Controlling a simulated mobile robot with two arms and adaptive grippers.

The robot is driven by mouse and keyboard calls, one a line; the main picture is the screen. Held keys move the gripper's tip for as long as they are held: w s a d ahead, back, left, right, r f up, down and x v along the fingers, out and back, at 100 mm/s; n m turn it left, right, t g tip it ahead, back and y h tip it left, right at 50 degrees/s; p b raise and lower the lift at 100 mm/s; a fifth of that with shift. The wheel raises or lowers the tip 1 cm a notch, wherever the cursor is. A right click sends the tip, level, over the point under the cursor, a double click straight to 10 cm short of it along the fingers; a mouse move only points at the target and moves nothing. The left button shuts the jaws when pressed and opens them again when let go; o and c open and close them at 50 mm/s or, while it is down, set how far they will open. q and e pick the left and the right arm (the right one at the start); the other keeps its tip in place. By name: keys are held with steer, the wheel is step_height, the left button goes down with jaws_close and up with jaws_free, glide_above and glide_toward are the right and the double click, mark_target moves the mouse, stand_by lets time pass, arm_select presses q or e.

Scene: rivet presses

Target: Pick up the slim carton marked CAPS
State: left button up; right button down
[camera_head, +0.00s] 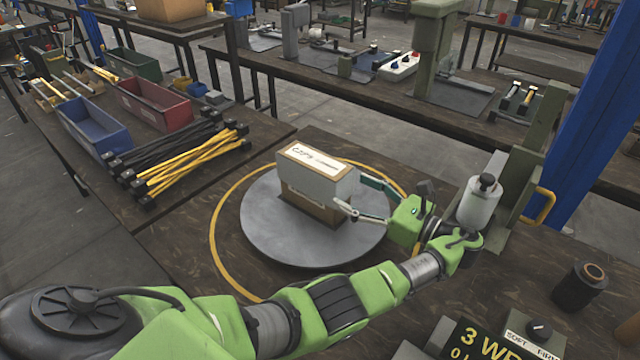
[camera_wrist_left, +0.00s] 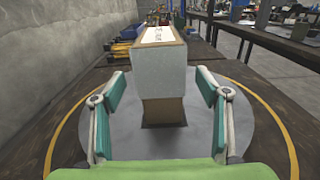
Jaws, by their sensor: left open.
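The slim carton marked CAPS (camera_head: 319,182) stands on a round grey turntable (camera_head: 265,235). It has a pale grey upper body, a white label on top and a narrower brown lower part. My left gripper (camera_head: 350,188) is at the carton's right end in the head view. In the left wrist view the carton (camera_wrist_left: 160,84) stands straight ahead, between and beyond the open green fingers of my left gripper (camera_wrist_left: 160,88). Clear gaps show on both sides there. Whether the fingertips reach past its near face is hard to tell. My right gripper is not in view.
Black and yellow bars (camera_head: 185,160) and blue (camera_head: 92,125) and red (camera_head: 153,103) bins lie to the left. A green press (camera_head: 535,150) with a white cylinder (camera_head: 480,203) stands right of the turntable. A dark cylinder (camera_head: 578,288) and control panel (camera_head: 500,340) are at front right.

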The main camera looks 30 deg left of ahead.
mark_target(345, 187)
arm_select(q)
steer(key=a, duration=0.4)
steer(key=shift+w+a+p, duration=0.1)
steer(key=shift+a+p, duration=0.05)
steer(key=shift+p, duration=0.2)
steer(key=shift+w+a, duration=0.1)
steer(key=shift+a, duration=0.2)
steer(key=a+p, duration=0.1)
steer(key=a, duration=0.3)
steer(key=shift+w+a+r, duration=0.1)
steer(key=shift+a+r, duration=0.05)
steer(key=shift+a, duration=0.35)
steer(key=c, duration=1.8)
steer(key=shift+w, duration=0.1)
jaws_close()
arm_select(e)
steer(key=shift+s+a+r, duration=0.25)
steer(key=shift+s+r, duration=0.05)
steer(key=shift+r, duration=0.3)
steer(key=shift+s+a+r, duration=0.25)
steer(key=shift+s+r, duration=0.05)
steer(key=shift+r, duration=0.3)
